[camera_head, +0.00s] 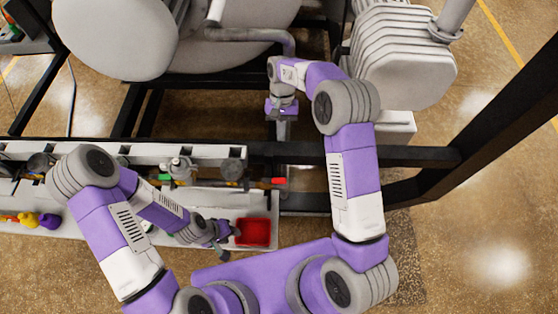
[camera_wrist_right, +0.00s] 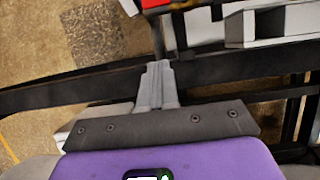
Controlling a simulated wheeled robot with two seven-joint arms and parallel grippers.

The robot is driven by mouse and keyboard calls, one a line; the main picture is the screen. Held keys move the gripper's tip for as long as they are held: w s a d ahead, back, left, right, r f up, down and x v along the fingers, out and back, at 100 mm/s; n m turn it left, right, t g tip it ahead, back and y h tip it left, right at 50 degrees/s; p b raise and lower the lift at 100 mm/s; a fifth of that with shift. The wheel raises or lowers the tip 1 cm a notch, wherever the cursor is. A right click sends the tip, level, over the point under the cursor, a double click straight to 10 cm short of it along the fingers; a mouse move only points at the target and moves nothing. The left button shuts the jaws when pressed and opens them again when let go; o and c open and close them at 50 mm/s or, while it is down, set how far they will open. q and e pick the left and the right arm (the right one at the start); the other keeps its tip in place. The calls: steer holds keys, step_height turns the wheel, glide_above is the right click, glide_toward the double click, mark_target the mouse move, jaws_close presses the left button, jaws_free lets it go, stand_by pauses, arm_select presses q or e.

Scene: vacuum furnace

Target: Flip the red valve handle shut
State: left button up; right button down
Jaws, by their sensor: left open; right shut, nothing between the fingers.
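The red valve handle (camera_head: 278,183) is at the right end of the pipework in the head view, just below the dark frame beam. A red part, likely the same handle, shows at the top edge of the right wrist view (camera_wrist_right: 158,3), cut off by the frame. My right gripper (camera_head: 282,138) points down behind the handle, apart from it. Its fingers (camera_wrist_right: 158,68) are shut together with nothing between them. My left gripper (camera_head: 226,246) is low, beside the red tray (camera_head: 257,244); it is open, its fingers small in view.
A black frame beam (camera_head: 415,156) runs across behind the handle, with an upright bar to the right. Pipe fittings with a green part (camera_head: 165,178) stand left of the handle. A yellow object (camera_head: 28,219) lies at far left. Large grey vessels fill the back.

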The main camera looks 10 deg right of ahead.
mark_target(274, 180)
steer(key=s+a+f+p, duration=0.1)
steer(key=s+a+f, duration=0.1)
steer(key=s+f, duration=0.5)
steer(key=shift+x, duration=1.15)
steer(key=shift+w+f, duration=0.1)
